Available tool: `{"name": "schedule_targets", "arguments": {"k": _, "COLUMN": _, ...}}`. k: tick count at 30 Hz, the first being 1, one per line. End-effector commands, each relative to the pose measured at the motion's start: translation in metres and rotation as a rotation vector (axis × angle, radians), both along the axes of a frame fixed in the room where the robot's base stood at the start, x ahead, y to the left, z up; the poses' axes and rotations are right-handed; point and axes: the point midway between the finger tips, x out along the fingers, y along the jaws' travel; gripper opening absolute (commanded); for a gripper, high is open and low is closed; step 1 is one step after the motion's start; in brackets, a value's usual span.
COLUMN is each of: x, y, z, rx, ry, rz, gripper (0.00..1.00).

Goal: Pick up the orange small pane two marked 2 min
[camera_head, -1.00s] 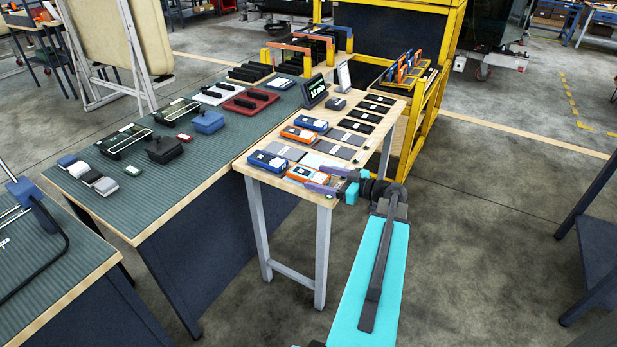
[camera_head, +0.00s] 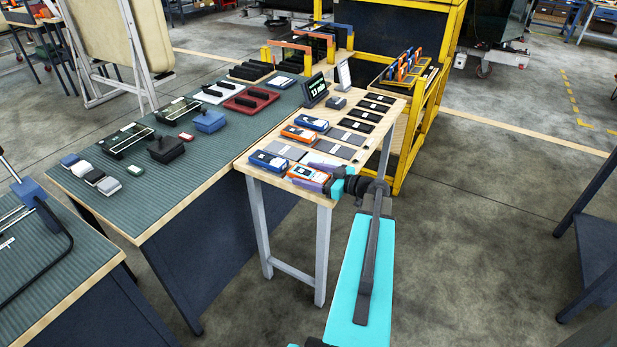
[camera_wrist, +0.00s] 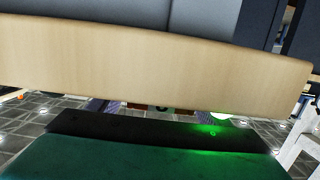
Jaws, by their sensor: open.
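Two orange devices with pale faces lie on the wooden table (camera_head: 321,199). The nearer orange device (camera_head: 304,172) is at the table's front edge, and the farther orange device (camera_head: 298,133) lies behind it. Their markings are too small to read, so I cannot tell which is marked 2 min. My gripper (camera_head: 317,176) is open, with its purple fingers beside and partly over the nearer orange device. I cannot tell whether they touch it. In the wrist view the wooden table edge fills the middle and the device is mostly hidden.
A blue device (camera_head: 268,162) lies close on the left, and another blue device (camera_head: 312,123) lies farther back. Grey and black flat plates (camera_head: 340,151) lie alongside. A small dark display (camera_head: 315,90) stands behind. A green-topped bench (camera_head: 160,190) adjoins on the left. Open floor lies to the right.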

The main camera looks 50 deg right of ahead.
Motion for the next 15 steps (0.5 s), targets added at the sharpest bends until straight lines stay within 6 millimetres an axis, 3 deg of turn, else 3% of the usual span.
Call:
{"name": "schedule_targets", "arguments": {"k": 3, "x": -0.0002, "y": -0.0001, "z": 0.0000, "rx": 0.000, "ry": 0.000, "rz": 0.000, "gripper": 0.69}}
{"name": "schedule_targets", "arguments": {"k": 12, "x": -0.0003, "y": -0.0004, "z": 0.0006, "rx": 0.000, "ry": -0.001, "rz": -0.001, "gripper": 0.18}}
{"name": "schedule_targets", "arguments": {"k": 15, "x": -0.0004, "y": -0.0004, "z": 0.0006, "rx": 0.000, "ry": -0.001, "rz": -0.001, "gripper": 0.16}}
